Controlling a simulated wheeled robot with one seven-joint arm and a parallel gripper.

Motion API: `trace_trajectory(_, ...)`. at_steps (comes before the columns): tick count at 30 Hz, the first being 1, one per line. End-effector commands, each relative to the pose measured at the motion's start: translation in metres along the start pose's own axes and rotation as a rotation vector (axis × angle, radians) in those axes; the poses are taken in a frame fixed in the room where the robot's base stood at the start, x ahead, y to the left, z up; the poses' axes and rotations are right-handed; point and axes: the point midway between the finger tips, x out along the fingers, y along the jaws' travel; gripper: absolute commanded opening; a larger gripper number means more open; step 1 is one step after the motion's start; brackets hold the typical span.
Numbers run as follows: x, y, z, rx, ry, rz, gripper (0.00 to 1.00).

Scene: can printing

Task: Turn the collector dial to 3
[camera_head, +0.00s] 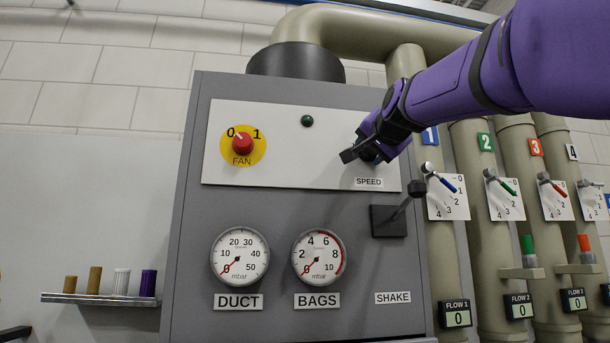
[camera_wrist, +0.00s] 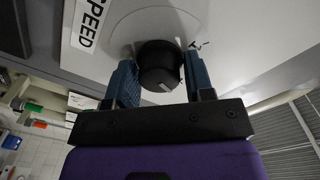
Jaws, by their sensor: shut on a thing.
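The collector dial is a round black knob (camera_wrist: 160,62) with a pale mark on its near side, above the SPEED label (camera_head: 369,182) on the white panel (camera_head: 290,150). My gripper (camera_wrist: 161,80) has one blue finger on each side of the knob and is shut on it. In the head view my gripper (camera_head: 366,152) covers most of the dial, so its scale and pointer cannot be read there. In the wrist view a small dark mark (camera_wrist: 200,45) shows on the panel beside the knob, but no number is legible.
The red FAN knob (camera_head: 242,143) and an unlit green lamp (camera_head: 307,121) are left of my gripper. A black SHAKE lever (camera_head: 405,208) sticks out just below right. Both gauges, DUCT (camera_head: 239,257) and BAGS (camera_head: 319,257), point at 0. Pipes with numbered valves stand right.

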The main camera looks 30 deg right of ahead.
Motion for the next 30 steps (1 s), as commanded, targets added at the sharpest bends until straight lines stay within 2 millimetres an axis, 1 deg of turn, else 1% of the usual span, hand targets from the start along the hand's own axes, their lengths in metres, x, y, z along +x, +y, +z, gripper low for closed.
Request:
trace_trajectory(6,0.0004,0.0010,0.0008,0.036,-0.004,0.003,0.25)
trace_trajectory(17,0.0005,0.0012,0.0010,0.039,-0.005,0.003,0.25)
trace_trajectory(18,0.0005,0.0012,0.0010,0.039,-0.005,0.003,0.53)
trace_trajectory(20,0.0004,0.0011,0.0009,0.039,-0.005,0.003,0.65)
trace_trajectory(27,0.0001,0.0006,0.0005,0.039,-0.003,0.002,0.65)
trace_trajectory(30,-0.0030,0.0002,0.0003,0.038,-0.002,0.001,0.65)
